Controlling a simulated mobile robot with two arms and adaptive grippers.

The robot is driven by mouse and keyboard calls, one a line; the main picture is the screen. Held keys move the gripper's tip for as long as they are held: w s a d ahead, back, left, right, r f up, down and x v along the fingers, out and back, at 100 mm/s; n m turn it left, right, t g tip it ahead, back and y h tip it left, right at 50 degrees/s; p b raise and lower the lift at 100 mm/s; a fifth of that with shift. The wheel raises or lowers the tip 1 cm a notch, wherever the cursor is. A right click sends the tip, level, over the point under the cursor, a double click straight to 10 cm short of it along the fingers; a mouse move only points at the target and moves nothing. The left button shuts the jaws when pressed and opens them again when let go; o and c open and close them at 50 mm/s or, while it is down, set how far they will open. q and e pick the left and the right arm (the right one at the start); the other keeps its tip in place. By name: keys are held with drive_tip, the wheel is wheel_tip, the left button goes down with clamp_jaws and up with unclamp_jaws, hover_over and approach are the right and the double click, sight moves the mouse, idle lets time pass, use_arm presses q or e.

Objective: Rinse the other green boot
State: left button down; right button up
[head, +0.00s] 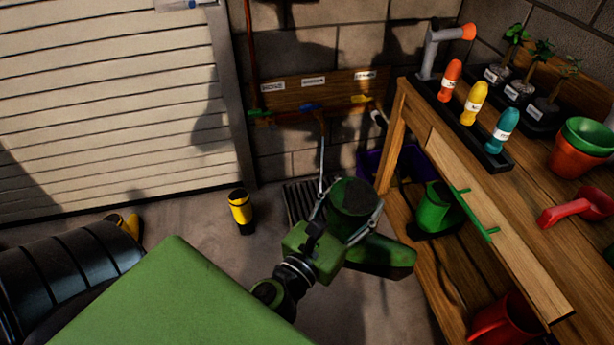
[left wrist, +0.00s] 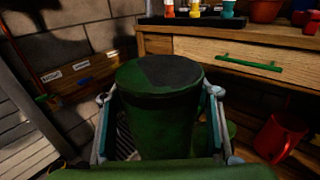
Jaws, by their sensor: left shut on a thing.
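A dark green boot (head: 387,253) is held in my left gripper (head: 347,213). The gripper's two fingers press on opposite sides of the boot's shaft, with the foot pointing right in the head view. In the left wrist view the shaft (left wrist: 160,112) fills the space between the fingers, its top dark. The boot appears to be above the floor, in front of the bench, near a slatted floor grate (head: 298,194). The boot's far side is hidden. My right gripper is not in view.
A wooden bench (head: 420,110) stands at right, with a drawer with a green handle (head: 470,213). Its lower shelf holds a green object (head: 436,210) and a red can (head: 505,325). A yellow-and-black boot (head: 240,211) stands on the floor at left. Bare floor lies around it.

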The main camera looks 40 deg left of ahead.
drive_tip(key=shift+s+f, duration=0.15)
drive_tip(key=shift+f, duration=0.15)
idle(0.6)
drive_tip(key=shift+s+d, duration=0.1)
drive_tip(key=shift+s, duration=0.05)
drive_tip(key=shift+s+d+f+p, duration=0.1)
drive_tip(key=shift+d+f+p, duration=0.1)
drive_tip(key=shift+p, duration=0.1)
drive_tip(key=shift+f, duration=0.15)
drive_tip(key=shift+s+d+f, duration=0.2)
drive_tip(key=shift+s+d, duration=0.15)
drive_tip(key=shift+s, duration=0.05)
